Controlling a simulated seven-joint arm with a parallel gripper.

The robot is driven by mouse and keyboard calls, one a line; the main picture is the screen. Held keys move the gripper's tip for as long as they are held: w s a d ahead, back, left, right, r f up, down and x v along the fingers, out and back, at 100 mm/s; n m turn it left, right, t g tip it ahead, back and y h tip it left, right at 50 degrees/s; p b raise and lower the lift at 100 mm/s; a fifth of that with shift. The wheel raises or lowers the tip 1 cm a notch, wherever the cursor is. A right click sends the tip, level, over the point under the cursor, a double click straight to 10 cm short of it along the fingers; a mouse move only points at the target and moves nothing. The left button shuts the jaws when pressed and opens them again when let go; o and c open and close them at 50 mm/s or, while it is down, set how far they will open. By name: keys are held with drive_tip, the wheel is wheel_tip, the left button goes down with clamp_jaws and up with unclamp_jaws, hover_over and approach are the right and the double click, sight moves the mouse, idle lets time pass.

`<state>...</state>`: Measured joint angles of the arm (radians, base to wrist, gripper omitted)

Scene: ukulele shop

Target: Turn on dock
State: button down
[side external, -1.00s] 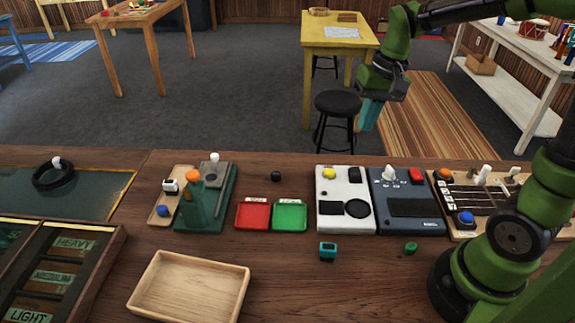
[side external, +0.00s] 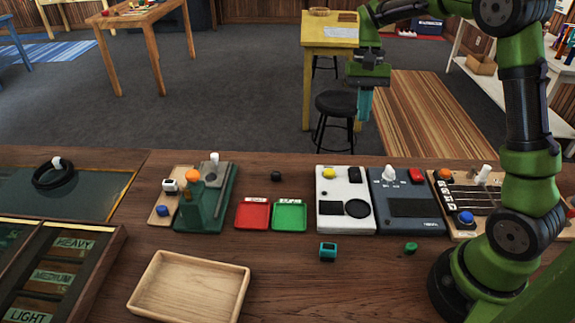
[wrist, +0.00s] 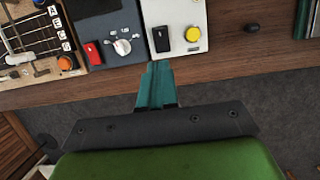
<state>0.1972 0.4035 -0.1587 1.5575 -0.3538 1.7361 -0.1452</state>
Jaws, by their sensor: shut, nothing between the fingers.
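I cannot tell for sure which device is the dock. A white box (side external: 331,213) on the bench has a yellow button (side external: 328,173), a black switch (side external: 354,173) and a round black pad. A dark blue box (side external: 411,226) beside it on the right has a white knob (side external: 389,173) and a red switch (side external: 416,175). In the wrist view both boxes show at the top, with the yellow button (wrist: 193,34) and red switch (wrist: 92,53). My gripper (side external: 365,118) is shut and empty, teal fingers pointing down, above and beyond the bench's far edge.
A board with strings (side external: 471,201) and buttons stands right of the dark blue box. Red (side external: 252,216) and green (side external: 289,216) trays, a green stand (side external: 215,212) and a wooden tray (side external: 190,288) lie left. A small teal block (side external: 328,250) lies in front.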

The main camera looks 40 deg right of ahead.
sight(357, 176)
drive_tip(key=x, duration=1.4)
drive_tip(key=shift+r, duration=0.1)
drive_tip(key=shift+s+a+f, duration=0.25)
drive_tip(key=shift+f, duration=0.2)
drive_tip(key=shift+w+d, duration=0.1)
